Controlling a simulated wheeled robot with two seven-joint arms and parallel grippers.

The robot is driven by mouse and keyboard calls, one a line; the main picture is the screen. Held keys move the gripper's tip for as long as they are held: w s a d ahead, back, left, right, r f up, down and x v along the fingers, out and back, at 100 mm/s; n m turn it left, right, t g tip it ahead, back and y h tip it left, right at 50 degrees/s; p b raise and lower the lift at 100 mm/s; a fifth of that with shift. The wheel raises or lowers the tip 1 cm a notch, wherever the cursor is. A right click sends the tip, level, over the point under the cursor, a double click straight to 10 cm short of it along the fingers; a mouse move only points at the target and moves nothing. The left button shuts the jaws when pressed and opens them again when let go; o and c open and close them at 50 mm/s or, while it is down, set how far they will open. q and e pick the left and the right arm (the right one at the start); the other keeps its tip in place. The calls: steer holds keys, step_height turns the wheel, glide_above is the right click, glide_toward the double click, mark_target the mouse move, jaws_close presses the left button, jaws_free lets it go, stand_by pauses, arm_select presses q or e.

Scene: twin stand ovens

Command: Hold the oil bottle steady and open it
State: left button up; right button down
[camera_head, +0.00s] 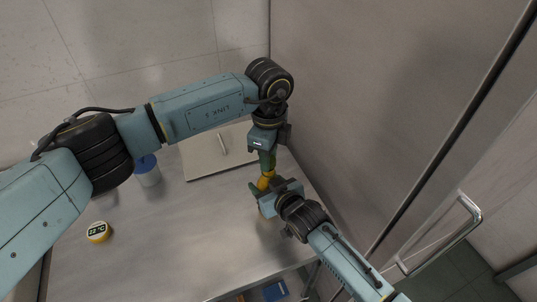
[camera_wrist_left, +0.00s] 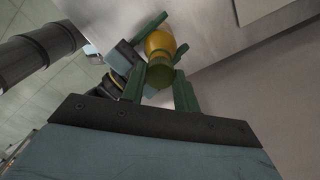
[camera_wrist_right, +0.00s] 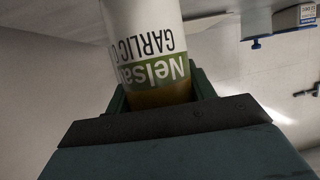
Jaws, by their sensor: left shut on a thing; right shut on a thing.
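The oil bottle (camera_head: 264,182) shows as a small yellow part between my two grippers, above the right part of the counter. In the right wrist view its white and green label (camera_wrist_right: 148,45) reads garlic and is upside down. My right gripper (camera_head: 259,193) is shut on the bottle's body, with a finger on each side. My left gripper (camera_head: 266,164) comes from above and is shut at the bottle's top. In the left wrist view the dark green cap (camera_wrist_left: 160,74) sits between its fingers, with the yellow bottle (camera_wrist_left: 159,44) beyond. Most of the bottle is hidden in the head view.
A pale panel with a handle (camera_head: 207,166) lies on the grey counter (camera_head: 185,235). A blue-lidded container (camera_head: 149,176) and a yellow timer (camera_head: 98,232) stand to the left. A tall grey wall (camera_head: 370,90) rises close on the right. The counter's front middle is clear.

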arm_select(q)
steer(key=shift+r, duration=2)
arm_select(e)
steer(key=shift+f, duration=0.1)
steer(key=shift+c, duration=2.2)
jaws_free()
